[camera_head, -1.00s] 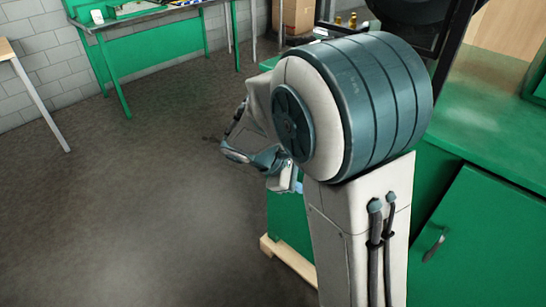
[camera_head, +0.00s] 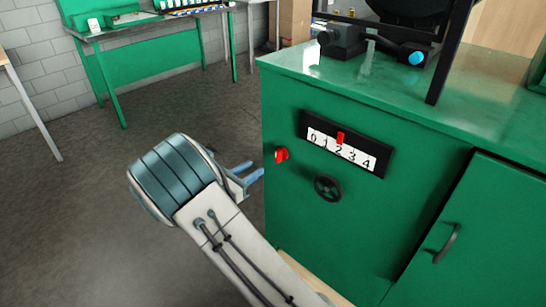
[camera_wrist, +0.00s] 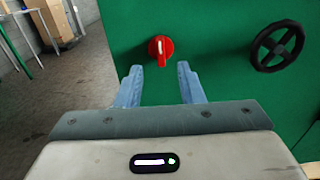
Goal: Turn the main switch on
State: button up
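The main switch is a red rotary knob (camera_head: 281,155) on the left part of the green cabinet's front (camera_head: 320,220). In the wrist view the red knob (camera_wrist: 161,50) shows a white mark on its handle, which points roughly downward. My gripper (camera_head: 250,172) is left of the cabinet front in the head view, with its blue fingers pointing toward it. In the wrist view my gripper (camera_wrist: 160,82) is open and empty. The knob appears just beyond and above the gap between the fingertips, and they look apart from it.
A black handwheel (camera_head: 328,188) is right of the knob, below a scale panel numbered 0 to 4 (camera_head: 345,145) with a red pointer. A cabinet door handle (camera_head: 447,243) is further right. A green workbench (camera_head: 150,50) stands at the back left. The floor on the left is clear.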

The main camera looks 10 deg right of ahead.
aim_at(276, 153)
jog(key=x, duration=1)
jog(key=shift+w+d+b, duration=0.1)
jog(key=shift+d+b, duration=0.05)
jog(key=shift+b, duration=0.2)
grip_shut()
